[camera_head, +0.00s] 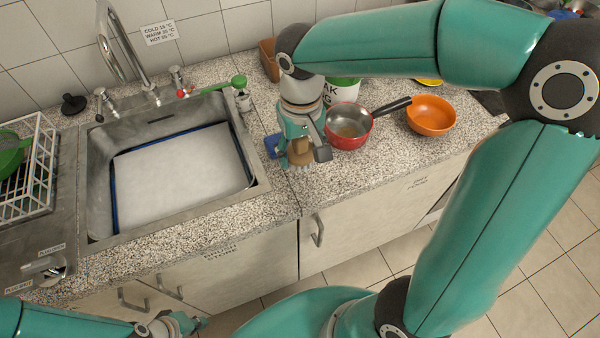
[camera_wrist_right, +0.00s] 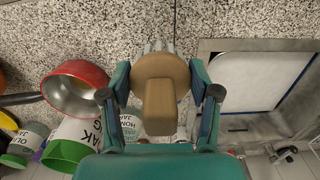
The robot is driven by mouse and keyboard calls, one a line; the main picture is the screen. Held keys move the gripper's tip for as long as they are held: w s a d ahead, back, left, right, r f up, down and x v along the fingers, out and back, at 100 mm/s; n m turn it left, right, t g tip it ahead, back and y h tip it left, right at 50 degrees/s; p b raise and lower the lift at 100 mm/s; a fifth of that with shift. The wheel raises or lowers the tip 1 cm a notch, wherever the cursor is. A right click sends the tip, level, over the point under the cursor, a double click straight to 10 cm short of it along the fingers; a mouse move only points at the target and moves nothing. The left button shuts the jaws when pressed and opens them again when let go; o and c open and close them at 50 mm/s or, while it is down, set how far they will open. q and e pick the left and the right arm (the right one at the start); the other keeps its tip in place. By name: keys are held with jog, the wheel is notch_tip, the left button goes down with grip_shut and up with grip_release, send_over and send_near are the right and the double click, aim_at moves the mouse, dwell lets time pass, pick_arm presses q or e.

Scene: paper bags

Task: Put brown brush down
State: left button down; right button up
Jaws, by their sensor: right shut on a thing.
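The brown brush (camera_head: 300,153) is between the fingers of my right gripper (camera_head: 299,144), just right of the sink. Its pale bristles point down at the speckled counter; I cannot tell whether they touch it. In the right wrist view the brush (camera_wrist_right: 160,98) shows a round tan head and a block-like handle, with a finger of the right gripper (camera_wrist_right: 160,92) on either side. My left gripper (camera_head: 181,324) is low at the bottom left, in front of the cabinets, away from the brush; its fingers are too small to read.
A red pot (camera_head: 345,138) with a black handle stands close right of the brush, with an orange bowl (camera_head: 431,116) further right. A blue object (camera_head: 272,146) is close left. Counter in front of the brush is clear.

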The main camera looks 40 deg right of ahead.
aim_at(302, 140)
notch_tip(302, 140, down, 8)
jog(key=shift+f, duration=0.25)
jog(key=shift+f, duration=0.1)
jog(key=o, duration=1)
notch_tip(302, 140, up, 12)
jog(key=shift+r, duration=0.15)
jog(key=shift+s, duration=0.1)
dwell(0.5)
